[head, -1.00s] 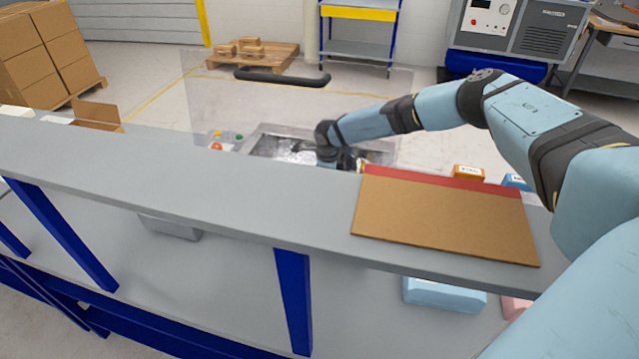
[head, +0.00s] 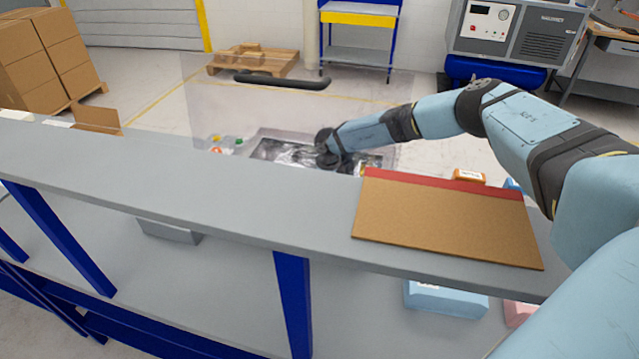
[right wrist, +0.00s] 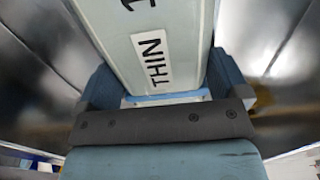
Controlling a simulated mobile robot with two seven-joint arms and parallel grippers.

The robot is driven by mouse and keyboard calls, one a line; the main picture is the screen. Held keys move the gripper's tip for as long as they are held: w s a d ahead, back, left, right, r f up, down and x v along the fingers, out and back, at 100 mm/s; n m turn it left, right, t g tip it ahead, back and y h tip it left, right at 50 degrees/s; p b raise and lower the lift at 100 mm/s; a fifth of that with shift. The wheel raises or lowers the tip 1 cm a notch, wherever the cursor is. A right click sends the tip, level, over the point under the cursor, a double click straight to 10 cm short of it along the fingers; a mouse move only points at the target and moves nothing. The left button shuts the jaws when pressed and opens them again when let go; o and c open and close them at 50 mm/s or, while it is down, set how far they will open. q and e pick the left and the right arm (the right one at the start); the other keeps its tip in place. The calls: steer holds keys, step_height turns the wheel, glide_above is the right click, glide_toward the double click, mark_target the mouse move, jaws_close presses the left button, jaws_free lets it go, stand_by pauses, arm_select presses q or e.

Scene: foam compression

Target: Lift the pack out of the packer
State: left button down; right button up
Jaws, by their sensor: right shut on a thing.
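The packer (head: 257,146) is a metal-walled basin behind the shelf, with a raised clear lid (head: 230,105) that has a black handle (head: 282,79). Shiny silver material shows inside the basin. My right arm reaches over into it, and my right gripper is mostly hidden there in the head view. In the right wrist view my right gripper (right wrist: 162,88) is shut on a pale pack (right wrist: 150,25) with a white label reading "THIN". A blue finger lies on each side of the pack. Shiny metal walls (right wrist: 285,35) stand on both sides. My left gripper is not in view.
A brown board with a red edge (head: 445,220) lies on the grey shelf (head: 180,165) in front of the packer. An orange box (head: 468,175) sits right of the packer. A blue pack (head: 445,298) lies below the shelf. Coloured buttons (head: 225,143) are left of the basin.

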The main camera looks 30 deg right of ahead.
steer(key=shift+r, duration=0.15)
steer(key=shift+r+p, duration=1.2)
steer(key=shift+r, duration=0.05)
steer(key=shift+r+p, duration=0.45)
steer(key=shift+r, duration=0.65)
steer(key=shift+r, duration=0.1)
steer(key=shift+r, duration=2.4)
steer(key=shift+r, duration=0.1)
step_height(320, 180, up, 5)
steer(key=shift+f, duration=0.1)
